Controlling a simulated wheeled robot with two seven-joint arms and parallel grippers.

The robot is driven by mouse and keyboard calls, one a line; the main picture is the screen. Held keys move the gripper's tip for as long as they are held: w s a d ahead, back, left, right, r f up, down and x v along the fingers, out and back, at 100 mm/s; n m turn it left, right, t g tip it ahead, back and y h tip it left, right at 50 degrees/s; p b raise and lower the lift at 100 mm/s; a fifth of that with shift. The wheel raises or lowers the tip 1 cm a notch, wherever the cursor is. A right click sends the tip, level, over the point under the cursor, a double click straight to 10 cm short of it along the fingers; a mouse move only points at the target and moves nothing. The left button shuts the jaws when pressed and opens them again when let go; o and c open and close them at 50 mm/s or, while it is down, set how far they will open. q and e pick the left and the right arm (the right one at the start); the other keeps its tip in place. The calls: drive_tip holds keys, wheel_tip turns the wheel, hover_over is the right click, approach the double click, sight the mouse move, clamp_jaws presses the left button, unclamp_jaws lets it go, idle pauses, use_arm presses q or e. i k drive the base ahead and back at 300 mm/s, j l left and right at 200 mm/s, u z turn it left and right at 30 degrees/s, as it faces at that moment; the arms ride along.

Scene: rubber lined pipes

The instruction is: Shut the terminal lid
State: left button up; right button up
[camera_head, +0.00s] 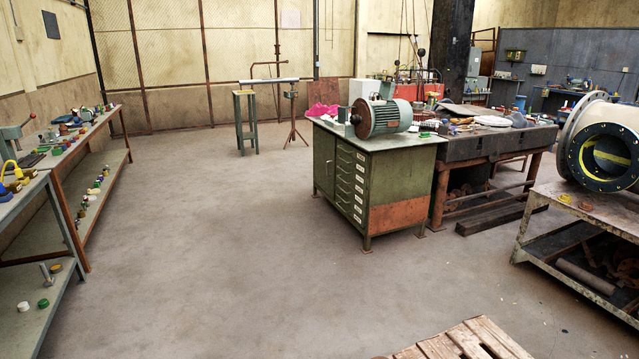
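I cannot clearly make out a terminal or its lid. A small dark flat thing (30,160) lies on the left bench near the left edge of the picture, partly hidden by a yellow tool (13,170). I cannot tell whether it is the terminal. Neither of my grippers is in view.
The left bench (100,122) and a nearer shelf (22,197) run along the left side. The green cabinet (372,205), a cluttered workbench (490,146) and a large pipe (603,145) on a metal table stand right. A wooden pallet (465,343) lies front right. The middle floor is clear.

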sight(386, 89)
drive_tip(key=i+u, duration=0.35)
drive_tip(key=i, duration=1.55)
drive_tip(key=i+z, duration=0.1)
drive_tip(key=i, duration=0.35)
drive_tip(key=i+j+z, duration=0.1)
drive_tip(key=i, duration=0.4)
drive_tip(key=i+j, duration=0.2)
drive_tip(key=i, duration=0.25)
drive_tip(key=i+j+z, duration=0.15)
drive_tip(key=i, duration=0.3)
drive_tip(key=i+j+z, duration=0.15)
drive_tip(key=i+z, duration=0.25)
drive_tip(key=i+j+z, duration=0.3)
drive_tip(key=z, duration=0.15)
drive_tip(key=i+j+z, duration=0.4)
